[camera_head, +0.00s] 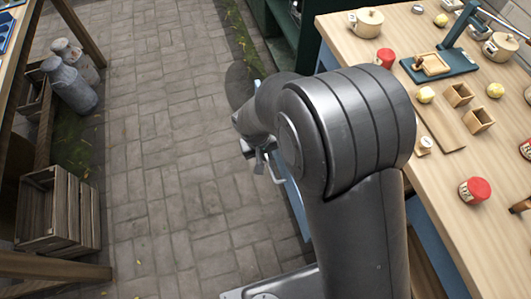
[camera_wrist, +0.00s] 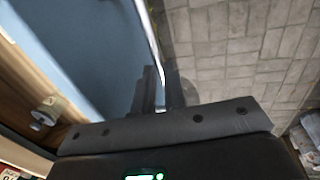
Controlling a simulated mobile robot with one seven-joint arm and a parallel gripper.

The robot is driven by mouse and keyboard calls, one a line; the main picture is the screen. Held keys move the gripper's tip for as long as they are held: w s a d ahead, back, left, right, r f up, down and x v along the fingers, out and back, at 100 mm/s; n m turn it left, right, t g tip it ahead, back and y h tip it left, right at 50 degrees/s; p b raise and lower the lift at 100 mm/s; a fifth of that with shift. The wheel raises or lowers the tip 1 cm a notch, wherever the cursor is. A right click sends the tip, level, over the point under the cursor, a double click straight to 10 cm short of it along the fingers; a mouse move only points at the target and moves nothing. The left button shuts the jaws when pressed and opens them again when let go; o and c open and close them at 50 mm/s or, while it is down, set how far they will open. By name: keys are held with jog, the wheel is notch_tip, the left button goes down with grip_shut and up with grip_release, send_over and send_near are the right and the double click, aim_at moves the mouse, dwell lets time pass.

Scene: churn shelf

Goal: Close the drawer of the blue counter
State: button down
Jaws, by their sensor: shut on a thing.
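The blue drawer front (camera_head: 293,197) shows as a narrow strip left of my arm in the head view, pulled out from the counter. Its pale handle (camera_head: 276,172) is at my gripper (camera_head: 261,160). In the wrist view the blue drawer face (camera_wrist: 85,45) fills the upper left, and the pale handle bar (camera_wrist: 149,35) runs down to my gripper (camera_wrist: 160,92). My gripper is shut on the handle. The blue counter (camera_head: 428,250) with its wooden top is on the right; my arm hides much of the drawer.
The wooden countertop (camera_head: 450,190) carries pots, red-lidded jars, small wooden boxes and a green press. A wooden crate (camera_head: 58,210) and milk cans (camera_head: 72,85) stand at the left. The paved floor (camera_head: 160,150) between is clear.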

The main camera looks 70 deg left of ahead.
jog(key=w, duration=2.8)
jog(key=shift+w, duration=0.25)
jog(key=c, duration=1.5)
grip_release()
jog(key=shift+r, duration=0.1)
jog(key=r, duration=0.3)
jog(key=s+r, duration=0.1)
jog(key=r, duration=0.3)
jog(key=s+r, duration=0.1)
jog(key=r, duration=0.2)
jog(key=shift+r, duration=0.2)
